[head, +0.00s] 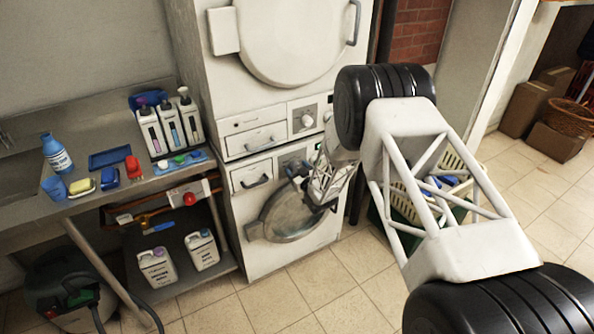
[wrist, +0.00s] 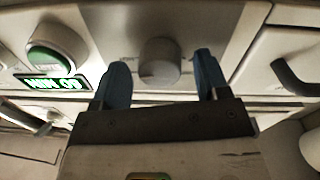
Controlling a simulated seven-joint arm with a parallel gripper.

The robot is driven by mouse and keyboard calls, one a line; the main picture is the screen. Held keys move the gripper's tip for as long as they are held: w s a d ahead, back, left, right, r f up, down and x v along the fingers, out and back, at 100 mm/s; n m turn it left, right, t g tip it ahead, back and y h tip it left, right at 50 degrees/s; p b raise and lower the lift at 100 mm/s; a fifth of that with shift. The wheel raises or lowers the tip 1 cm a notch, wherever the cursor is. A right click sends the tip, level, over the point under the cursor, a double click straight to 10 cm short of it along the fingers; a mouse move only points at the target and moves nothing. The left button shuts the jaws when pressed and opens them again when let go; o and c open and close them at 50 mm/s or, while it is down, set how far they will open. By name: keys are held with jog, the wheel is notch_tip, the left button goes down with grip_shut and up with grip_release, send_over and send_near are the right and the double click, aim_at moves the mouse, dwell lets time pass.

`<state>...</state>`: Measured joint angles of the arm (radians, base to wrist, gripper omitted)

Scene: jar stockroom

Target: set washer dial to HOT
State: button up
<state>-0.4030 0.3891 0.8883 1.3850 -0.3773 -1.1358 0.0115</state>
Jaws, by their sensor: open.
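The washer (head: 262,222) is the lower of two stacked white machines, with a round door. My gripper (head: 297,170) is at its control panel in the head view, covering much of it. In the wrist view, which appears upside down, a grey round dial (wrist: 160,62) sits between the two blue fingers of my gripper (wrist: 162,80). The fingers are open, one on each side of the dial, with gaps showing. Small marks beside the dial are too blurred to read, so its setting cannot be told.
A green-lit button (wrist: 55,45) and a lit display (wrist: 52,84) are left of the dial in the wrist view; a drawer handle (wrist: 292,78) is at right. The upper machine has its own dial (head: 307,120). A bench (head: 95,205) with bottles stands left; a laundry basket (head: 405,205) stands right.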

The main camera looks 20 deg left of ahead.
jog(key=shift+d, duration=0.1)
jog(key=v, duration=0.7)
jog(key=shift+s+d, duration=0.15)
jog(key=shift+s, duration=0.15)
dwell(0.5)
jog(key=s+d+r+m+g+h, duration=0.15)
jog(key=d+r+h, duration=0.25)
jog(key=d+r, duration=0.6)
jog(key=s+d+r+m+h, duration=0.1)
jog(key=d+r+m+h, duration=0.25)
jog(key=d+r, duration=0.7)
jog(key=s+d+r+m+g+h, duration=0.1)
jog(key=s+d+r+g+h, duration=0.2)
jog(key=s+r, duration=0.55)
jog(key=s+d+r+m+g+h, duration=0.1)
jog(key=s+d+r, duration=0.35)
jog(key=s, duration=0.45)
jog(key=s+d+r+m+g+h, duration=0.1)
jog(key=s+d+r+m, duration=0.15)
jog(key=s+d, duration=0.5)
jog(key=s+d+r+g, duration=0.1)
jog(key=s+g, duration=0.1)
jog(key=s, duration=0.9)
jog(key=s+d+r+m+g, duration=0.1)
jog(key=s+g, duration=0.1)
jog(key=s, duration=1)
jog(key=shift+s+d, duration=0.3)
jog(key=shift+d, duration=0.1)
